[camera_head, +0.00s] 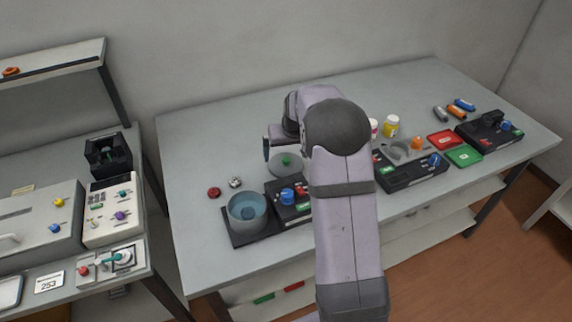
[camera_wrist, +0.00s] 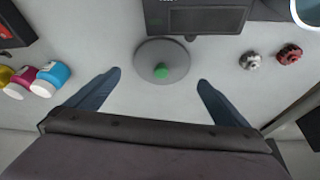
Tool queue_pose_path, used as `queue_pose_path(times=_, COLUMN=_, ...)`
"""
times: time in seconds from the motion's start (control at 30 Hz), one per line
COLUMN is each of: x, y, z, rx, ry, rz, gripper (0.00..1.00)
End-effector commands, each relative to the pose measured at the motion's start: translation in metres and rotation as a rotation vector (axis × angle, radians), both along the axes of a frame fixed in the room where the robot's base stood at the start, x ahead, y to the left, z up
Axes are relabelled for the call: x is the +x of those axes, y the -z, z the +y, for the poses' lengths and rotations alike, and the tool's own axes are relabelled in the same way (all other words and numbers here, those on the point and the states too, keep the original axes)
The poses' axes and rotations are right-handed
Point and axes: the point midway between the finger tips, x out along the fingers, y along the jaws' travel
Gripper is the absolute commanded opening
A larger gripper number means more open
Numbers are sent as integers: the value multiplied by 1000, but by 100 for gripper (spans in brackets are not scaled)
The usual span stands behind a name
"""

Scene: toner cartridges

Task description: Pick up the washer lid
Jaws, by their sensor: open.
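The washer lid (camera_head: 284,165) is a flat grey disc with a green knob, lying on the grey table behind the black device. In the wrist view the lid (camera_wrist: 162,62) lies ahead of and between my fingers, apart from both. My gripper (camera_wrist: 158,85) is open and empty, with a blue-grey finger on each side. In the head view my gripper (camera_head: 267,148) is above the table close to the lid, and my arm hides part of that area. The washer, a bowl with a bluish inside (camera_head: 248,208), stands on a black base in front of the lid.
A red knob (camera_head: 214,193) and a metal knob (camera_head: 235,182) lie left of the lid. A black device (camera_head: 291,198) stands in front. The table's back left is clear.

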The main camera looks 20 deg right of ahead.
Motion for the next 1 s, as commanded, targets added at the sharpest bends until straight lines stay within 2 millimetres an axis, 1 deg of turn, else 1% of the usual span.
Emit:
queue_pose_path(times=0.2, x=5, y=14, z=0, rx=0, ry=0, rz=2, gripper=100)
queue_pose_path(times=0.47, x=8, y=20, z=0, rx=1, ry=-1, rz=3, gripper=100)
queue_pose_path(times=0.67, x=16, y=37, z=0, rx=1, ry=-1, rz=4, gripper=100)
queue_pose_path(times=0.8, x=22, y=51, z=-1, rx=0, ry=-1, rz=4, gripper=100)
queue_pose_path(times=1.0, x=27, y=62, z=-2, rx=0, ry=-1, rz=1, gripper=100)
